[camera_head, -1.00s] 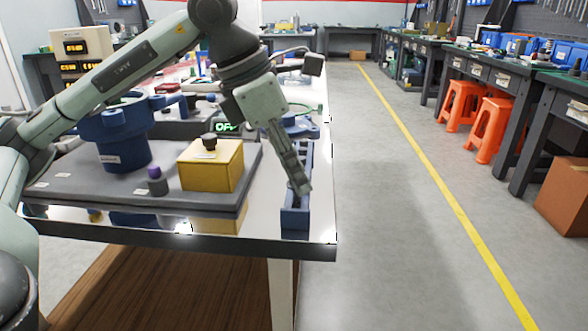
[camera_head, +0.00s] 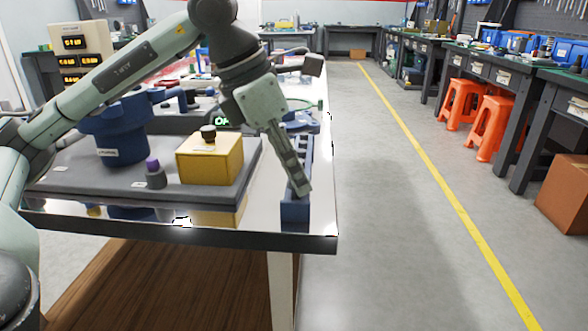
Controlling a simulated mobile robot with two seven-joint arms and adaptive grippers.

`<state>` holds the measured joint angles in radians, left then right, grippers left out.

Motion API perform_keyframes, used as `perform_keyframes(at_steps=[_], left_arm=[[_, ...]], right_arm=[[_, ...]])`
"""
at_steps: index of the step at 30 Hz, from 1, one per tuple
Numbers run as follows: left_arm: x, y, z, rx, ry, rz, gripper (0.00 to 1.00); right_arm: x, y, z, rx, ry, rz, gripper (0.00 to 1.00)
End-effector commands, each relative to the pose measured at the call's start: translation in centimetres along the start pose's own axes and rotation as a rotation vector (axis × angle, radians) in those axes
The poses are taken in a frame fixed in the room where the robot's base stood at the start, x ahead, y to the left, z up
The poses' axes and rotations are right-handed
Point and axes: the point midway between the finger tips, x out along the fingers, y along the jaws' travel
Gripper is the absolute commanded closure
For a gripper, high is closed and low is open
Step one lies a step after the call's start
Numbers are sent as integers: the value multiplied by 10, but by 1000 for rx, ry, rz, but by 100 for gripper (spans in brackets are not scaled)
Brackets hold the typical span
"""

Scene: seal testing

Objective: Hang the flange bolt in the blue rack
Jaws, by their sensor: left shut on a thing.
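The blue rack (camera_head: 295,212) is a long narrow holder along the right edge of the table, running away from me. My left gripper (camera_head: 300,190) points down at the near end of the rack, its fingertips overlapping it in the picture. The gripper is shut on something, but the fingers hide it. I cannot make out the flange bolt's shape or tell whether it touches the rack. My right gripper is out of view.
A yellow box with a black knob (camera_head: 209,160) and a small grey post with a purple top (camera_head: 155,174) stand on a dark grey plate (camera_head: 100,187). A blue housing (camera_head: 118,135) stands behind. Open floor (camera_head: 400,240) lies right of the table.

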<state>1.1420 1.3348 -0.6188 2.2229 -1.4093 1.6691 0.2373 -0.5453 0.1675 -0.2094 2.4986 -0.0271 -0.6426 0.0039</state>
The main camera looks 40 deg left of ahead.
Motion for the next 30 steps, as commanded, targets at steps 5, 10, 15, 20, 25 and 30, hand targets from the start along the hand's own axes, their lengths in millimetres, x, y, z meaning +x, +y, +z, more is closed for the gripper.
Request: perform_keyframes(at_steps=[5,10,15,20,25,30], left_arm=[[4,0,-2,0,0,0,100],[7,0,-3,0,0,0,100],[8,0,-3,0,0,0,70],[8,0,-3,0,1,0,51],[8,0,-3,0,1,0,50],[7,0,-3,0,1,0,50]], right_arm=[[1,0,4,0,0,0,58],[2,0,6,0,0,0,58],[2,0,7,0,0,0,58],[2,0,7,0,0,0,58],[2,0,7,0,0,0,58],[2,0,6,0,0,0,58]])
